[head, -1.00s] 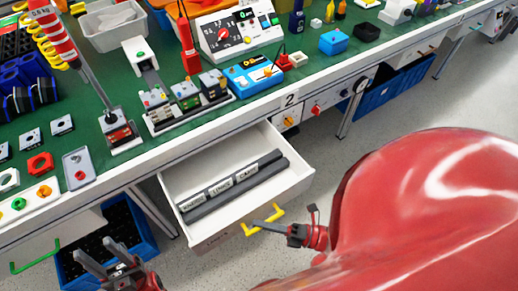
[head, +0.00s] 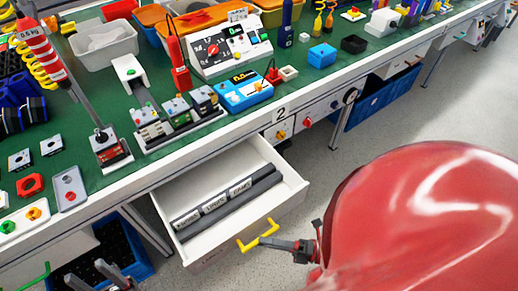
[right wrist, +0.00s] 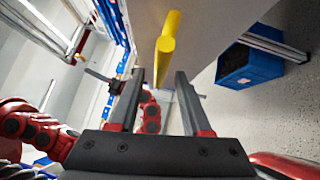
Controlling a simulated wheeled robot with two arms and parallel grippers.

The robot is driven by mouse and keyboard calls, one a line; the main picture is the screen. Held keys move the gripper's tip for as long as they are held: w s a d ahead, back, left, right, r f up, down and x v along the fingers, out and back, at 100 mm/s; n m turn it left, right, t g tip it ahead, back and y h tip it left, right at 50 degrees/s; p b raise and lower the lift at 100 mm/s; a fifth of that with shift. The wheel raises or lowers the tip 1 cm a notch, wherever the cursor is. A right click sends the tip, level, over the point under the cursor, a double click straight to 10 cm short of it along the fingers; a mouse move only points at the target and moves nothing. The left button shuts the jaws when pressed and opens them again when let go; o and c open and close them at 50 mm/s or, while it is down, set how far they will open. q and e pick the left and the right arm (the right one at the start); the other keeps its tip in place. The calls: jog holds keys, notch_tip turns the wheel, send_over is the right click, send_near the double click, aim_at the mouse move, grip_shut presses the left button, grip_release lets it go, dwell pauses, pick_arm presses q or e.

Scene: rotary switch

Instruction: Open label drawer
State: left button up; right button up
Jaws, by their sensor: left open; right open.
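The white label drawer (head: 282,208) stands pulled out under the bench in the head view. Inside lie dark grey strips with white labels (head: 214,204). Its yellow handle (head: 258,235) is on the front. My right gripper (head: 272,241) is open at the right part of the handle. In the right wrist view, the yellow handle (right wrist: 167,42) runs up from between the two open fingertips (right wrist: 159,74); whether they touch it I cannot tell. My left gripper (head: 88,274) is open and empty at the bottom left of the head view, apart from the drawer.
The green bench top (head: 290,95) above holds several devices and boxes. A small panel with knobs (head: 280,130) sits right of the drawer. A blue crate (head: 130,245) stands on the floor at left.

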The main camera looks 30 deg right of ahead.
jog(key=b+v, duration=0.4)
jog(key=v, duration=1)
jog(key=shift+s+d, duration=0.15)
jog(key=shift+s, duration=0.05)
